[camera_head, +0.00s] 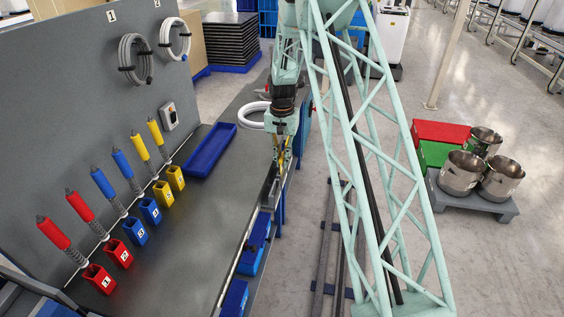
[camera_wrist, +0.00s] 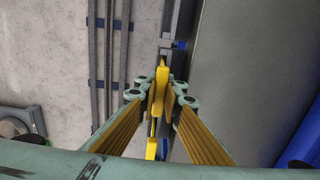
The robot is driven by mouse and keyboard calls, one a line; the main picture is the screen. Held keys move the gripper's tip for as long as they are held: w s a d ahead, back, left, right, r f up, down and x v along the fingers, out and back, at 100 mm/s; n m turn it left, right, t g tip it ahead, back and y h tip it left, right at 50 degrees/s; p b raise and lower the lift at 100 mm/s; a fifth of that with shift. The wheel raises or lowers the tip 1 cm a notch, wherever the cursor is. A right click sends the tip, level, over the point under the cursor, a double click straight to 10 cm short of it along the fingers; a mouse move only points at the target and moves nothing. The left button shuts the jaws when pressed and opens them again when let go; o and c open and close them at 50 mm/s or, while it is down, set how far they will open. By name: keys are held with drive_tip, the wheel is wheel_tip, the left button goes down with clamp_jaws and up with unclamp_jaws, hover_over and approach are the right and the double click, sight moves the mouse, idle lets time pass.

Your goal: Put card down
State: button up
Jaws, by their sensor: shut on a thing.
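My gripper (camera_wrist: 161,98) is shut on a narrow yellow thing, which I take to be the card (camera_wrist: 161,80). The card shows nearly edge-on between the fingertips in the wrist view, and its face cannot be read. In the head view my gripper (camera_head: 280,165) points down at the right edge of the dark workbench (camera_head: 205,215). The card cannot be told apart from the yellow finger parts there. Whether the card touches anything below is unclear.
Red, blue and yellow numbered holders (camera_head: 137,233) stand on the bench's left, with matching tools behind. A blue tray (camera_head: 211,150) lies farther back. Blue bins (camera_head: 253,243) sit along the bench's right edge. Floor rails (camera_wrist: 107,50) run beside it. Much of the bench top is clear.

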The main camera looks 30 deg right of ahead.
drive_tip(key=shift+f, duration=0.1)
drive_tip(key=o, duration=0.4)
drive_tip(key=shift+r+p, duration=1.15)
drive_tip(key=shift+r, duration=5)
